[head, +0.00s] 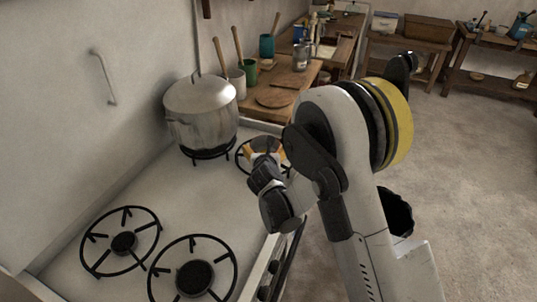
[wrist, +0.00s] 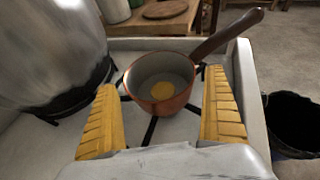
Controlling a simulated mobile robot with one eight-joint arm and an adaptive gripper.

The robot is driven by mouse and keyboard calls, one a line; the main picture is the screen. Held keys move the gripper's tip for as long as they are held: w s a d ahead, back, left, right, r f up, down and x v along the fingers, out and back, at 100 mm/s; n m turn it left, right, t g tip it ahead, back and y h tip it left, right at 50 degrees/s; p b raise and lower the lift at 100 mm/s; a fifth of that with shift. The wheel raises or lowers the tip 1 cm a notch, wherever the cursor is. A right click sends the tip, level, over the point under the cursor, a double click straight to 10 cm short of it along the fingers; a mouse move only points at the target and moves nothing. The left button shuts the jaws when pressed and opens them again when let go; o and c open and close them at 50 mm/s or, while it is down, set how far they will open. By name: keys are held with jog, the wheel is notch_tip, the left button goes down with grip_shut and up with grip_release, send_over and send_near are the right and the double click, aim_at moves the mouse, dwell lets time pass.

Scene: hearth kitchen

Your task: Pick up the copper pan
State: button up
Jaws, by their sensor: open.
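The copper pan (wrist: 178,107) sits on a stove burner in the wrist view. It has a grey inside with a yellow round patch at the bottom, and a brown handle (wrist: 226,33) that points up and to the right. My gripper (wrist: 165,115) is open, with one yellow finger left of the pan and the other right of it. I see no clear contact. In the head view my gripper (head: 265,150) is over the back right burner. There the pan is mostly hidden behind my gripper and arm.
A large metal pot (head: 201,115) stands on the back left burner, close to my gripper's left. The two front burners (head: 194,279) are empty. A wooden counter (head: 300,78) with cups and utensils lies behind the stove. A black bin (wrist: 290,122) stands on the floor at right.

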jog(key=x, duration=0.3)
jog(key=shift+b, duration=0.3)
jog(key=shift+s, duration=0.1)
jog(key=c, duration=1.1)
jog(key=shift+r, duration=0.1)
